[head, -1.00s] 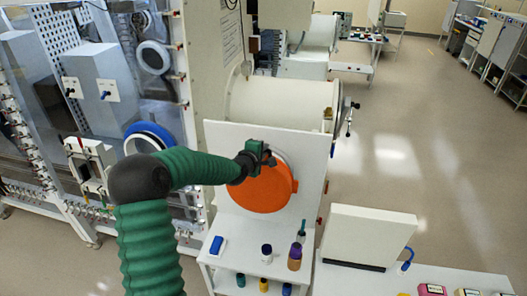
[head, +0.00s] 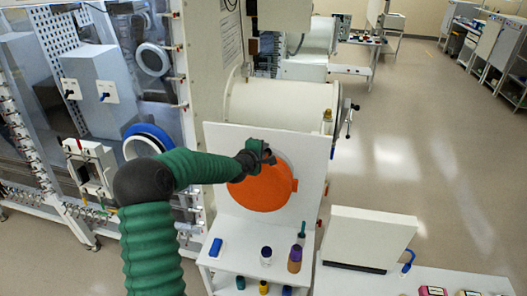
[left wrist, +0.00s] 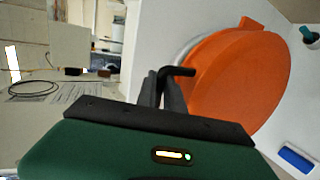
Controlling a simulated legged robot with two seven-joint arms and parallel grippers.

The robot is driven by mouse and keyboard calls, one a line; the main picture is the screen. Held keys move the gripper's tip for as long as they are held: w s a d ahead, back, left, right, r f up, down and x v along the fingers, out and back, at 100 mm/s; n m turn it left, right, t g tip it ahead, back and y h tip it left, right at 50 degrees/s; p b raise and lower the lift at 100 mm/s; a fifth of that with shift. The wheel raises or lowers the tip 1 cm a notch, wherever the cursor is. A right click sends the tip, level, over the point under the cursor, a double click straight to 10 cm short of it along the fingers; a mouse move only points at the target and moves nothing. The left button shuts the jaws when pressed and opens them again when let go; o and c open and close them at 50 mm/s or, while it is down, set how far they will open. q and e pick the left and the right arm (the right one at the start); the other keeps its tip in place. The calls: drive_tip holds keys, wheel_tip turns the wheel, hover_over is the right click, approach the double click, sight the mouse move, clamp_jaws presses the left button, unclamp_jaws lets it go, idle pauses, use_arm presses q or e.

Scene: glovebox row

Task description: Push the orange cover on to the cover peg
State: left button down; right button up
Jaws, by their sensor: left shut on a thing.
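The orange cover (head: 262,188) is a round disc in front of the upright white panel (head: 313,150). It also shows in the left wrist view (left wrist: 235,85), with a pale grey rim behind its left edge. My left gripper (head: 262,155) is at the cover's upper part. In the left wrist view its dark fingers (left wrist: 162,88) are shut on a black bent handle (left wrist: 182,71) that reaches to the cover. The cover peg is not visible, and I cannot tell whether the cover touches it. My right gripper is not in view.
A large white cylinder (head: 280,105) is behind the panel. The glovebox windows (head: 100,60) stand at the left. Open floor lies at the right.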

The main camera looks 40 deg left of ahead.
use_arm(q)
drive_tip(key=shift+w+a, duration=0.35)
drive_tip(key=shift+w+a+f+b, duration=0.15)
drive_tip(key=shift+w+a, duration=0.1)
drive_tip(key=shift+w, duration=0.35)
drive_tip(key=shift+w+a+r+b, duration=0.15)
drive_tip(key=shift+w+a, duration=0.1)
drive_tip(key=shift+w, duration=0.35)
idle(0.6)
drive_tip(key=shift+w, duration=0.15)
drive_tip(key=shift+w+a+f+b, duration=0.15)
drive_tip(key=shift+w+f+b, duration=0.05)
drive_tip(key=shift+w+b, duration=0.15)
idle(0.8)
drive_tip(key=c, duration=1.7)
unclamp_jaws()
drive_tip(key=o, duration=0.3)
drive_tip(key=shift+w+f, duration=0.15)
drive_tip(key=shift+o, duration=0.2)
